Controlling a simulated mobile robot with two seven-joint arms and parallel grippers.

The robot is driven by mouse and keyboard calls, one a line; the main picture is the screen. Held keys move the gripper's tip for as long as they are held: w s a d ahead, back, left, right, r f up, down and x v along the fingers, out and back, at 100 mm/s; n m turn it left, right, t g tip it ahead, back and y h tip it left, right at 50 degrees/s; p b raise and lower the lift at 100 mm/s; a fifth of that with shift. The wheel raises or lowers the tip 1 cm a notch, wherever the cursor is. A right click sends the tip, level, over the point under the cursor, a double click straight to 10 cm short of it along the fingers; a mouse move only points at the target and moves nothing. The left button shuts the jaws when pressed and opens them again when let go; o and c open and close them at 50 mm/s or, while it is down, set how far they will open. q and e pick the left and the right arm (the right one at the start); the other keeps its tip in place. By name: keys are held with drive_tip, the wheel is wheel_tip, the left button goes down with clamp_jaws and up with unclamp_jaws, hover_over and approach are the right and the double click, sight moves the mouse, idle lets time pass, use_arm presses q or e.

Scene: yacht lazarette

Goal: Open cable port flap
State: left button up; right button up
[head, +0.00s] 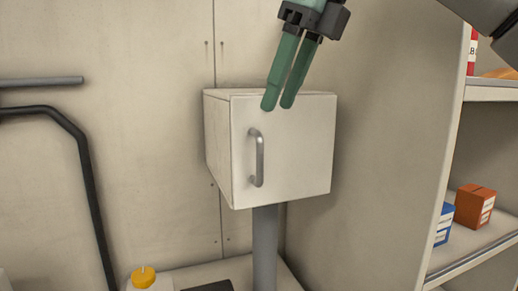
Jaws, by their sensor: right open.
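A white box with a hinged-looking front panel (300,150) stands in the middle of the head view on a grey post (265,245). The front panel looks closed, and I take it for the cable port flap. A grey vertical bar handle (257,158) sits near its left edge. My right gripper (278,103) comes in from the top with its green fingers pointing down. It is open and its fingertips show in front of the panel's upper edge, above and right of the handle. It holds nothing, and I cannot tell whether it touches the panel. My left gripper is not in view.
A shelf unit (450,150) at the right holds an orange box (474,205) and a blue box (444,223). A dark bent pipe (85,160) runs along the left wall. A yellow-capped bottle (144,277) stands at the bottom. The space left of the box is clear.

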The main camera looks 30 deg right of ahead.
sight(260, 144)
drive_tip(key=x, duration=0.9)
drive_tip(key=shift+w+f, duration=0.25)
drive_tip(key=shift+f, duration=0.1)
clamp_jaws()
idle(0.9)
